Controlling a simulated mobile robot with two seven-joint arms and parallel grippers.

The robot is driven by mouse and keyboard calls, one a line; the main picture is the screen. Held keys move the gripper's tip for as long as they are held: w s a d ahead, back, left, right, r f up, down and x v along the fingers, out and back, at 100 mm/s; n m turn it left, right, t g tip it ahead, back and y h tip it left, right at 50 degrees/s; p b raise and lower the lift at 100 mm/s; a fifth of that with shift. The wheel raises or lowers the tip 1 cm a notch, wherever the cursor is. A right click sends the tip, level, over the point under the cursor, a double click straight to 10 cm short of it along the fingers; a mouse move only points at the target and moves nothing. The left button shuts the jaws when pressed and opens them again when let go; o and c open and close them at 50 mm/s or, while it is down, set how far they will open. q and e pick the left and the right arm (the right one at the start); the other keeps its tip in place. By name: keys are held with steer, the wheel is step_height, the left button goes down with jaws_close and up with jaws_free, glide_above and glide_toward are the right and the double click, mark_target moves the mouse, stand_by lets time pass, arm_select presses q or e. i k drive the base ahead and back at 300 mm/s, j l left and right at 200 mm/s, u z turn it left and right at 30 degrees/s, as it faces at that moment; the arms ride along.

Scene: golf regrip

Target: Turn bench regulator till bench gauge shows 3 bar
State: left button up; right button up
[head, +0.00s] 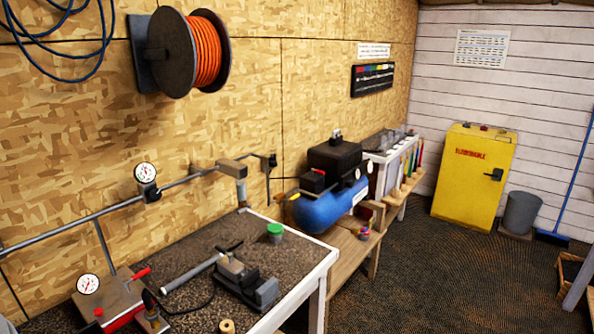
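A round white gauge (88,284) stands on a grey and red unit (124,316) at the near left of the bench. Its needle is too small to read. A red knob (98,312) sits below this gauge and a red lever (140,274) beside it; I cannot tell which part is the regulator. A second white gauge (145,173) is on the pipe along the wall, and its reading is also unclear. Neither of my grippers shows in the head view.
The dark-topped bench (205,256) holds a vise-like clamp (245,280), a green-lidded pot (275,231) and a tan roll (227,326). A blue compressor (325,208) stands beyond. An orange hose reel (205,50) hangs above. Open floor (430,270) lies to the right.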

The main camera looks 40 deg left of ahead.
mark_target(154, 195)
steer(key=i, duration=1.1)
steer(key=i+l+u, duration=0.1)
steer(key=i, duration=1)
steer(key=i+l, duration=0.1)
steer(key=i, duration=1)
steer(key=i+u, duration=0.2)
steer(key=u, duration=3.35)
